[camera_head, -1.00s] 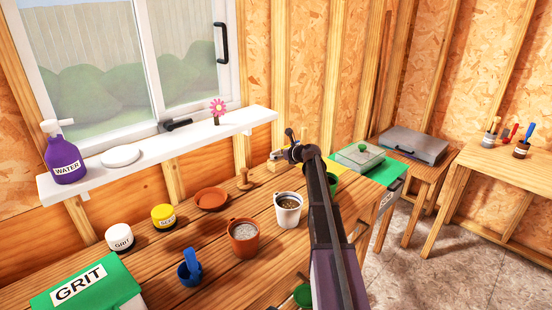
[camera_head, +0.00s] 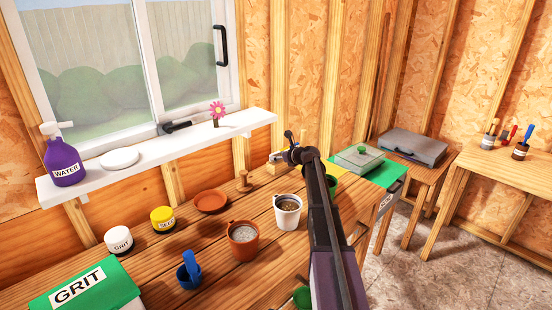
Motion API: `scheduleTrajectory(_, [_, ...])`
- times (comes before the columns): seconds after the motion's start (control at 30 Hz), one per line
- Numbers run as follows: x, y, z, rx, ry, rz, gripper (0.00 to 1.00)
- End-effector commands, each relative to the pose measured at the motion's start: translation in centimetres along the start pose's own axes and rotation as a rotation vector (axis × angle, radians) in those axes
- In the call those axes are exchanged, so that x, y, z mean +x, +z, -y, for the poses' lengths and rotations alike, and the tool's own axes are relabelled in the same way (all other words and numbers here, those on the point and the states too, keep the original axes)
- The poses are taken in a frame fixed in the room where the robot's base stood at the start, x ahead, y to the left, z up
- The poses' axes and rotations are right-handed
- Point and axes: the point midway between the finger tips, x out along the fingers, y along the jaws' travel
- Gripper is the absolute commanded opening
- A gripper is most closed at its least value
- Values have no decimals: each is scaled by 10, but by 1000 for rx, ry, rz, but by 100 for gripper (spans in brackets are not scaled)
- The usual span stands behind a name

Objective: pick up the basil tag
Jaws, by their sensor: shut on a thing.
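My gripper (camera_head: 275,157) is at the back of the wooden bench, beside a small light wooden block (camera_head: 284,164) near the wall. It is small and partly hidden by my own arm, which crosses the middle of the view. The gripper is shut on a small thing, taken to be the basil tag. The tag's lettering and shape cannot be made out, and I cannot tell whether it is clear of the block.
A white pot (camera_head: 288,212) and a terracotta pot (camera_head: 243,238) stand in front of the gripper. A terracotta saucer (camera_head: 211,200) and a wooden peg-like tool (camera_head: 243,182) are to its left. The white shelf (camera_head: 160,152) runs above the bench.

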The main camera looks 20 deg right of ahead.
Motion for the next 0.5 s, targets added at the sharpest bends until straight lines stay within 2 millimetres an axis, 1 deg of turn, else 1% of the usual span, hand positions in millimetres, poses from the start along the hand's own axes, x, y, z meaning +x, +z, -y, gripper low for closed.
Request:
scheduleTrajectory(0.27, [-1,2,0,0,1,-1,59])
scheduleTrajectory(0.5, [-5,14,0,0,1,0,59])
